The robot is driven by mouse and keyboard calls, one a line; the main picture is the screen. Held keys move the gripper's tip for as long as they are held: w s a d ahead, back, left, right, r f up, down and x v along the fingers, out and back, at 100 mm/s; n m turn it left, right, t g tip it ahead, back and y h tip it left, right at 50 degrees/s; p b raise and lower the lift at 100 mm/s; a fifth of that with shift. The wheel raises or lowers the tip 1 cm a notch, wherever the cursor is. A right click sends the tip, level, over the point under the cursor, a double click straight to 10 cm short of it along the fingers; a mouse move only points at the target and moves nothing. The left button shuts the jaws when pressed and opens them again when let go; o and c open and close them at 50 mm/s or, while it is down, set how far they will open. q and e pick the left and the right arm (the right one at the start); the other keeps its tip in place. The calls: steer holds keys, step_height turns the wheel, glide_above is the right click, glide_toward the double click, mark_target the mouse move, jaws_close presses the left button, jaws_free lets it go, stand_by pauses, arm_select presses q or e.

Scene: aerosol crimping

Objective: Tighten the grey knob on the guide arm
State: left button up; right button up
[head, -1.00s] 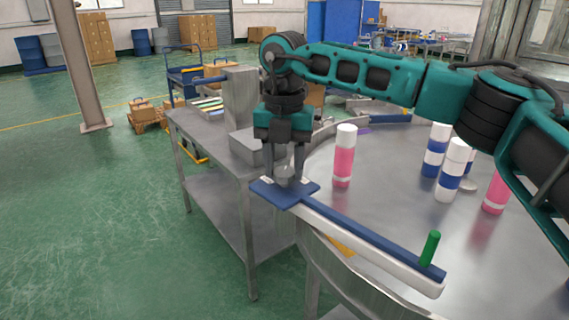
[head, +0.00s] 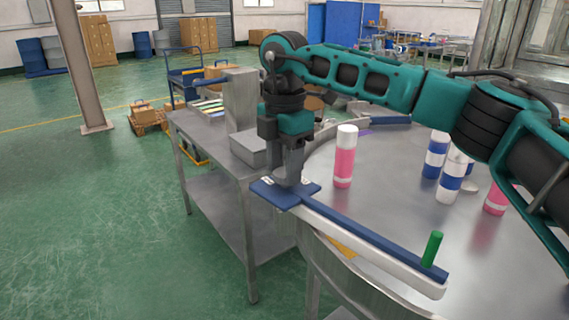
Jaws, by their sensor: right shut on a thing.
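The guide arm (head: 355,239) is a long white bar with a blue top. It reaches over the rim of the round steel table, and a green peg (head: 431,249) stands at its near right end. A wider blue plate (head: 268,190) sits at its far left end. My right gripper (head: 288,182) points straight down onto this plate, with its fingers together over the grey knob's place. The fingers hide the grey knob. It is shut on the knob. My left gripper is not in view.
A pink-and-white can (head: 344,157) stands close to the right of my right gripper. Blue-and-white cans (head: 436,155) and another pink can (head: 495,198) stand farther right on the round table (head: 400,200). A steel side table with a grey box (head: 246,150) is at left.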

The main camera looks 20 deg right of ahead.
stand_by(0.4)
steer(key=o, duration=1.1)
steer(key=shift+c, duration=0.2)
step_height(320, 180, up, 13)
steer(key=shift+p, duration=0.4)
